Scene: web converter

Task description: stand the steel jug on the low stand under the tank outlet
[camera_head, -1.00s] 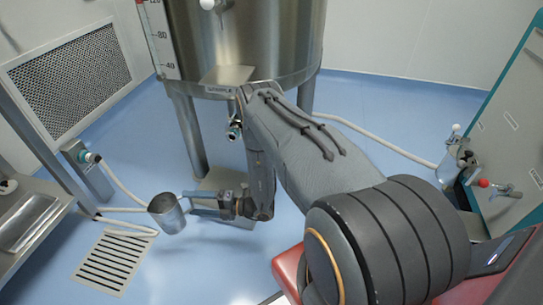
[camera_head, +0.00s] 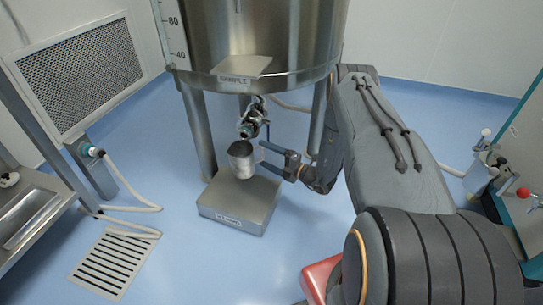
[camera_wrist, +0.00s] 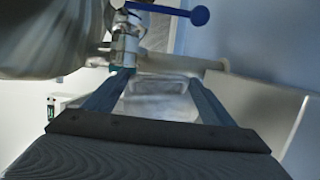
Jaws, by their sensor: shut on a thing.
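The steel jug (camera_head: 241,161) is upright over the back part of the low stand (camera_head: 236,218), a grey metal box with a label on its front. I cannot tell whether its base touches the top. The tank outlet (camera_head: 252,120) is a valve just above the jug's mouth; it also shows in the wrist view (camera_wrist: 125,45) with a blue lever. My gripper (camera_head: 266,158) is shut on the jug from its right side. In the wrist view the jug (camera_wrist: 158,103) is a blurred grey surface between my fingers (camera_wrist: 156,92); its handle is not clear.
The tank (camera_head: 255,35) stands on legs, one left of the jug (camera_head: 198,135) and others behind. A small SAMPLE plate (camera_head: 242,67) juts out above the outlet. A floor drain grate (camera_head: 113,260) and a hose (camera_head: 130,205) lie left.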

